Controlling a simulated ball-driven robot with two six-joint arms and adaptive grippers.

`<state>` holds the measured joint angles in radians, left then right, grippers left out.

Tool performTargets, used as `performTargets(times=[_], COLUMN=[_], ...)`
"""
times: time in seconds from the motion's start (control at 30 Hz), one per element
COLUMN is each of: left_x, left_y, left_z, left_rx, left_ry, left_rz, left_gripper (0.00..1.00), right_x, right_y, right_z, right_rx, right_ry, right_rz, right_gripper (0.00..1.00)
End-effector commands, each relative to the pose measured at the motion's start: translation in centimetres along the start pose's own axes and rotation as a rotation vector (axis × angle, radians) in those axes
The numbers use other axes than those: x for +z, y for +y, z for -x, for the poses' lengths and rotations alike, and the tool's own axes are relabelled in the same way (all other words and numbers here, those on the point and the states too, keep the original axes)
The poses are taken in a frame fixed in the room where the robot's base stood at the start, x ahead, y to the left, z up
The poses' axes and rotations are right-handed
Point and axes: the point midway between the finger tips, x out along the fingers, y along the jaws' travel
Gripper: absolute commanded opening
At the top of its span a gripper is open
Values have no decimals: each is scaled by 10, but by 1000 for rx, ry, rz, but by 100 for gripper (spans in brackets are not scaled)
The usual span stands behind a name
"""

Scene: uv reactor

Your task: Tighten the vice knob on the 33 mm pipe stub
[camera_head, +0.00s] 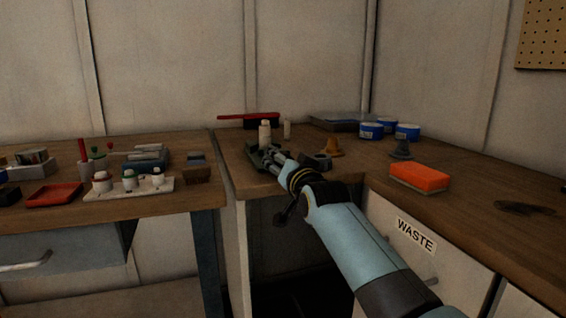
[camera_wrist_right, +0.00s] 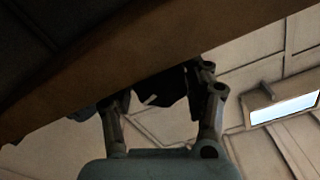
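A dark vice (camera_head: 258,160) stands at the front left corner of the right-hand bench. A pale upright cylinder (camera_head: 265,134), which looks like the pipe stub, shows at the vice. My right gripper (camera_head: 274,156) reaches in from the lower right and overlaps the vice in the head view. In the right wrist view its two fingers (camera_wrist_right: 161,88) are spread apart. A dark part (camera_wrist_right: 174,88) shows between and beyond them; I cannot tell if it is the knob or if they touch it. My left gripper is not in view.
A smaller pale cylinder (camera_head: 287,129) stands behind the vice. The left bench holds a white rack (camera_head: 113,192) and red tray (camera_head: 54,195). The bench edge (camera_wrist_right: 150,70) crosses the wrist view.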

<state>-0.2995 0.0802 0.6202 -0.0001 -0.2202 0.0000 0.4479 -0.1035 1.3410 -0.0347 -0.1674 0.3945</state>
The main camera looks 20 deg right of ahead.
Motion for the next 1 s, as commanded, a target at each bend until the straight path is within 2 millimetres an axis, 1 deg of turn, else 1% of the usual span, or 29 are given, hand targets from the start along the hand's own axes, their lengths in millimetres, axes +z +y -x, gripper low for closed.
performTargets(times=[0.03, 0.1, 0.13, 0.37, 0.47, 0.57, 0.67, 0.8, 0.9, 1.0], left_x=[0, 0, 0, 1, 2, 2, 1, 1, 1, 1], left_y=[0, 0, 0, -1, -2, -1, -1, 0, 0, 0], left_z=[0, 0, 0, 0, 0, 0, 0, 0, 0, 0], left_rx=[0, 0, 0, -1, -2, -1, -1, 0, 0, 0], left_ry=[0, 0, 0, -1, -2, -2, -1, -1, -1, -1], left_rz=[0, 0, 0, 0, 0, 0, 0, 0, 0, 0], left_gripper=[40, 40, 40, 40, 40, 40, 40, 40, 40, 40], right_x=[0, 0, 0, 0, 1, 1, 1, 1, 1, 1], right_y=[0, 0, 0, 0, 0, 0, 0, 1, 1, 0], right_z=[0, 0, 0, 0, 4, 15, 34, 68, 89, 105], right_rx=[0, 0, 0, 0, 0, 1, 1, 1, 1, 1], right_ry=[0, 0, 0, 0, -1, -1, 0, -1, -1, -1], right_rz=[0, 1, 1, 1, 0, -1, -1, 0, 0, -1], right_gripper=[60, 70, 72, 72, 72, 72, 72, 72, 72, 72])
